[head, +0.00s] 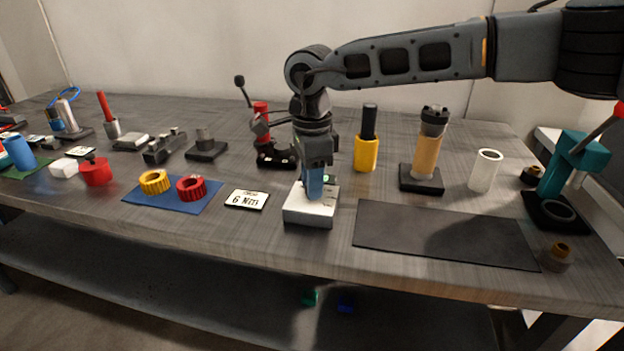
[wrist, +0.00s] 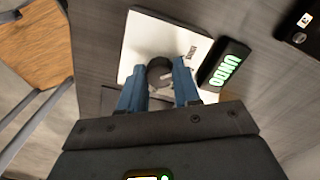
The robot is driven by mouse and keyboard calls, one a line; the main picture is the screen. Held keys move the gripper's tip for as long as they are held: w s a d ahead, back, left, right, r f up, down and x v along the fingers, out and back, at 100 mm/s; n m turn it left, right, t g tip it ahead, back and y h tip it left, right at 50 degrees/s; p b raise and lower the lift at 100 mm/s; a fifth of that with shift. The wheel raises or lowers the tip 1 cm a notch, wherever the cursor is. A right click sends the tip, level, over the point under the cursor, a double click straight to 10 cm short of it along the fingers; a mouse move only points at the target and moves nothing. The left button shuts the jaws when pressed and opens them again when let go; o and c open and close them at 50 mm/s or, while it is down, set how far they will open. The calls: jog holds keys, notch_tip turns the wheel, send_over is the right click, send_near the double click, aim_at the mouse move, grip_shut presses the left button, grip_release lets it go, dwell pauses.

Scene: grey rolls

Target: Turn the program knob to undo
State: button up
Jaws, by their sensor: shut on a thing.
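The program knob (wrist: 159,72) is a dark round knob on top of a white box (wrist: 143,42). In the head view the white box (head: 309,212) stands near the table's front edge, and the knob is hidden behind my gripper. My gripper (head: 314,191) points down onto the box. In the wrist view its blue fingers (wrist: 160,88) are shut on the knob, one on each side. A dark display with green letters reading "UNDO" (wrist: 222,66) sits beside the knob. Small lettering (wrist: 193,50) is printed on the white top, partly too small to read.
A "6 Nm" card (head: 247,200) lies left of the box, and a blue mat (head: 150,198) with two ring nuts lies further left. A bare dark mat (head: 440,232) is close on the right. A red tool stand (head: 262,122) and a yellow holder (head: 366,155) stand behind.

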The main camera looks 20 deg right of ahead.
jog(key=o, duration=1.1)
jog(key=shift+c, duration=0.2)
jog(key=shift+r, duration=3.95)
